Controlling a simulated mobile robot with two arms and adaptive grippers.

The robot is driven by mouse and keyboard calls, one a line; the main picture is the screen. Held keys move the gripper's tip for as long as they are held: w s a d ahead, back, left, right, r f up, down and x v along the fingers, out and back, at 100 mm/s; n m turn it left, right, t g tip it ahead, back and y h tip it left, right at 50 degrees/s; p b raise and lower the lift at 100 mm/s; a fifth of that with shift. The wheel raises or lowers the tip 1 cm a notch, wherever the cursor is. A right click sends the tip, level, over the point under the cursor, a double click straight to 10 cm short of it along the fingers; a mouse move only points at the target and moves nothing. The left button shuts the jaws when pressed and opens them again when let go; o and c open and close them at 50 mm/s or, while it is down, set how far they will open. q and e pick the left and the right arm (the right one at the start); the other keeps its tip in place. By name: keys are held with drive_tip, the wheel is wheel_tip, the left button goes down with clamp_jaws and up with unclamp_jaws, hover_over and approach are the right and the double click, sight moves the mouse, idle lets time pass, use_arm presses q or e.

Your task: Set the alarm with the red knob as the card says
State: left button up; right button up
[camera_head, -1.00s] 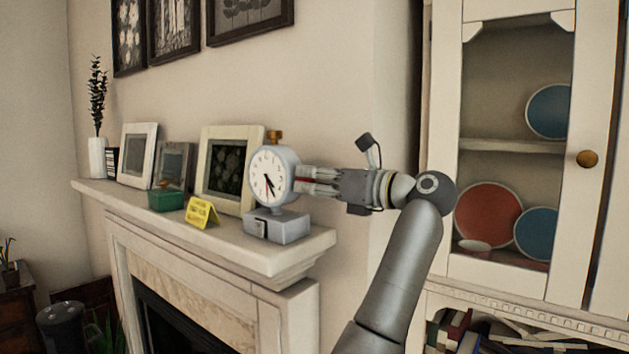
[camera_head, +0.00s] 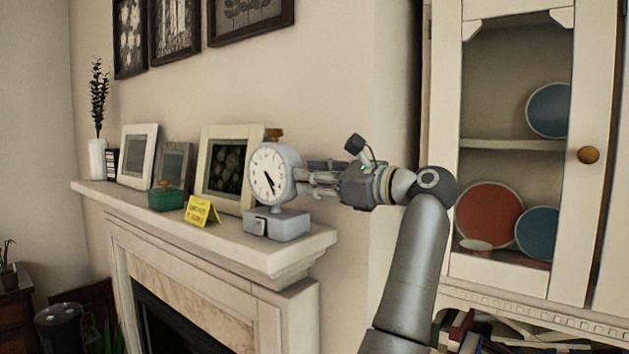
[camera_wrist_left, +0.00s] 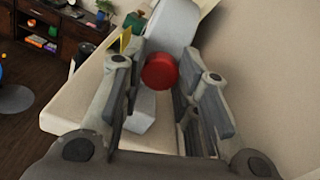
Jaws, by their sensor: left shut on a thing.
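A grey clock (camera_head: 284,156) with a round white dial stands on a grey base (camera_head: 290,225) at the near end of the mantel. Its dark hands point down, slightly right; I cannot make out a red hand. A yellow folded card (camera_head: 201,212) stands left of it, its writing too small to read. The red knob (camera_wrist_left: 159,71) sits on the clock's side, between the fingers of my left gripper (camera_wrist_left: 160,92). My left gripper in the head view (camera_head: 312,179) reaches in from the right and is shut on the knob. My right gripper is not in view.
A green box (camera_head: 165,200), photo frames (camera_head: 222,168) and a white vase (camera_head: 97,157) stand along the mantel (camera_head: 235,245). A white cabinet (camera_head: 445,130) stands to the right. The fireplace opening is below.

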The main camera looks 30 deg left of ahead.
use_arm(q)
drive_tip(key=shift+n, duration=0.3)
drive_tip(key=o, duration=1)
drive_tip(key=d, duration=0.8)
drive_tip(key=s+d, duration=0.1)
drive_tip(key=d, duration=0.3)
